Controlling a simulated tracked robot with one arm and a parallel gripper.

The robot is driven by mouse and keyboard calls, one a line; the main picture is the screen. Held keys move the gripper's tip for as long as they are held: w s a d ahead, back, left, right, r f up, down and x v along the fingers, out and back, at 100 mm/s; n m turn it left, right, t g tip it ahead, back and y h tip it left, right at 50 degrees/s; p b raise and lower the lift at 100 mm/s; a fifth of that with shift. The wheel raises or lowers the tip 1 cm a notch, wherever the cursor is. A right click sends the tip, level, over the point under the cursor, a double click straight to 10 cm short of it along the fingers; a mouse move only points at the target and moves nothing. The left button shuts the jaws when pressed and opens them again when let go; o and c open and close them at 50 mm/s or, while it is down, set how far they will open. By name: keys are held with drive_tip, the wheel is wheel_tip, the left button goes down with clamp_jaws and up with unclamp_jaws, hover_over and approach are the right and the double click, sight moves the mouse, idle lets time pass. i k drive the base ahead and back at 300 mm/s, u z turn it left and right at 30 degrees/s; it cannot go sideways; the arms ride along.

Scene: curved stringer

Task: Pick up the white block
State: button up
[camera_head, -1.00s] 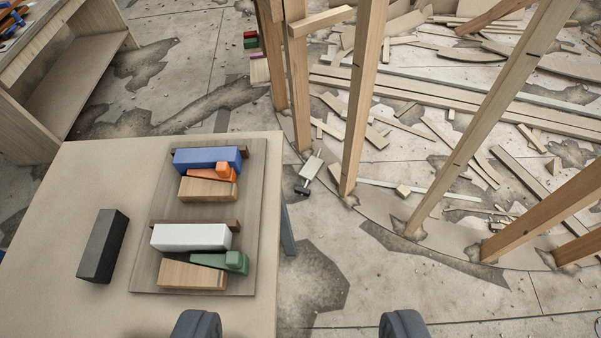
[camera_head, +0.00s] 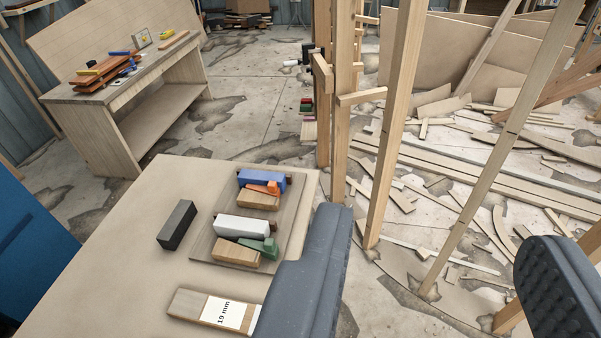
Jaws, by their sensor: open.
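The white block (camera_head: 241,227) lies on a wooden board (camera_head: 205,238) on the near table. A green piece (camera_head: 262,245) and a wooden block (camera_head: 235,252) lie just in front of it, and a dark brown strip runs behind it. My gripper (camera_head: 440,270) is open and empty, its two dark grey fingers wide apart at the lower right. The white block is to the left of the left finger, apart from it in the picture. The left finger hides the table's right front part.
A blue block (camera_head: 261,180), orange piece (camera_head: 262,188) and wooden block (camera_head: 258,198) share the board. A dark block (camera_head: 177,225) and a "19 mm" labelled wooden piece (camera_head: 214,308) lie on the table (camera_head: 110,262). Upright timber posts (camera_head: 398,120) stand to the right; a workbench (camera_head: 125,110) stands behind.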

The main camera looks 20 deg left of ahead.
sight(225, 227)
drive_tip(key=k, duration=1.65)
drive_tip(key=z, duration=0.6)
drive_tip(key=i, duration=4.05)
drive_tip(key=u, duration=0.05)
